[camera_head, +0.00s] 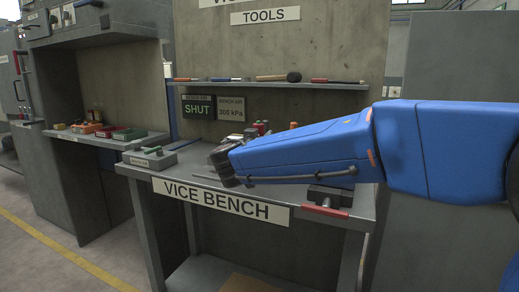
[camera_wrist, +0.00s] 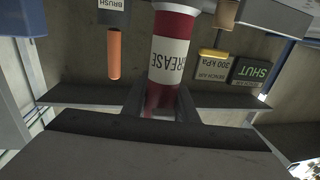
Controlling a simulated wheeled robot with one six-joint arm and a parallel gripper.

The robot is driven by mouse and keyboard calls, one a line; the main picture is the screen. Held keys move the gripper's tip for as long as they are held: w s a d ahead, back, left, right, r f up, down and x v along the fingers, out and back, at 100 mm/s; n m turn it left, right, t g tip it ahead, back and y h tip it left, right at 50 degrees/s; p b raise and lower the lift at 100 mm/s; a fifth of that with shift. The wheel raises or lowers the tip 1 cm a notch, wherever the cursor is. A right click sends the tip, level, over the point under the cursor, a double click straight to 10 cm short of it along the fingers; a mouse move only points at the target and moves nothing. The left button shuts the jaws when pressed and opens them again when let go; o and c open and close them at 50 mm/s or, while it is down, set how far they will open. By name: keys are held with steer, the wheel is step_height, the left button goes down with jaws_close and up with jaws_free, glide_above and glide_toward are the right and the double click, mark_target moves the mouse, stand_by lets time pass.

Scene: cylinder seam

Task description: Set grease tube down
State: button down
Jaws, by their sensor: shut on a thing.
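The grease tube (camera_wrist: 172,52) is dark red with a white label reading GREASE. It fills the middle of the wrist view, running up to a pale end at the top edge. My gripper (camera_wrist: 162,108) is shut on the tube, with a dark finger on each side of its lower part in the picture. I cannot tell whether the tube touches a surface.
An orange-handled brush (camera_wrist: 114,54) is beside the tube in the wrist view. The bench carries a grey block (camera_head: 150,158) at left and a red-handled vice (camera_head: 325,205) at right. A tool shelf (camera_head: 270,84) runs along the wall behind. A side counter (camera_head: 105,139) holds several items.

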steer(key=shift+f, duration=1.85)
steer(key=shift+f, duration=0.1)
steer(key=c, duration=1.4)
jaws_free()
steer(key=s+a, duration=0.2)
steer(key=s, duration=1)
steer(key=shift+w+a, duration=0.1)
